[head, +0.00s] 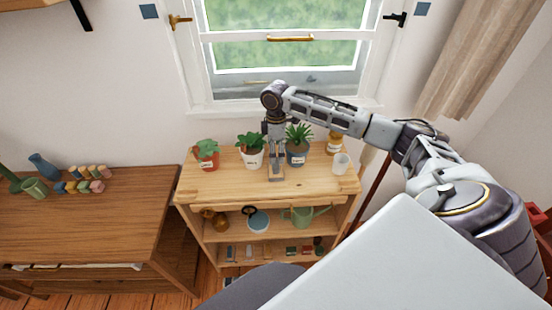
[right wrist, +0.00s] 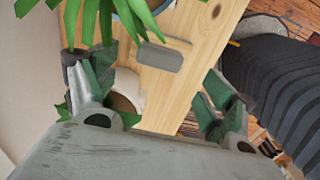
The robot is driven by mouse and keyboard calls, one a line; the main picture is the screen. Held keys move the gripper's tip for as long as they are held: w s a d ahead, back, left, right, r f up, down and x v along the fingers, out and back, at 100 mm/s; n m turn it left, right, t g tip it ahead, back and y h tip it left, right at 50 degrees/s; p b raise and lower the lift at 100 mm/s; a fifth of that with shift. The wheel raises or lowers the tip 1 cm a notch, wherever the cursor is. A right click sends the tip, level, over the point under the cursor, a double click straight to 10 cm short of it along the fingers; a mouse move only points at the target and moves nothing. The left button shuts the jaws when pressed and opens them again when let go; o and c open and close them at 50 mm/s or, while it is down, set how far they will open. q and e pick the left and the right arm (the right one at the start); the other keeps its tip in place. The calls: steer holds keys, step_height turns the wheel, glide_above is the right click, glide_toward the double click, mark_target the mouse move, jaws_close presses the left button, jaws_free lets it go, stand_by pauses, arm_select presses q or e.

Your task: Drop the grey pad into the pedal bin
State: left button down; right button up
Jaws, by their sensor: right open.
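A small grey pad (right wrist: 160,57) lies on the light wooden top of the plant shelf (head: 225,184) in the right wrist view. My right gripper (head: 276,166) points down over this top, between two potted plants. Its two fingers stand wide apart in the right wrist view (right wrist: 158,98), and nothing is held between them. The pad shows beyond the gap between the fingers, apart from both. In the head view the gripper largely hides the pad's area. The pedal bin is not seen in either view. My left gripper is not in view.
A white-potted plant (head: 250,157) and a blue-potted plant (head: 297,157) stand close on either side of my right gripper. A terracotta-potted plant (head: 206,158), a white cup (head: 341,163) and an amber jar (head: 334,144) share the shelf top. A brown desk (head: 90,230) stands left.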

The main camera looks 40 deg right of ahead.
steer(key=shift+r, duration=2.6)
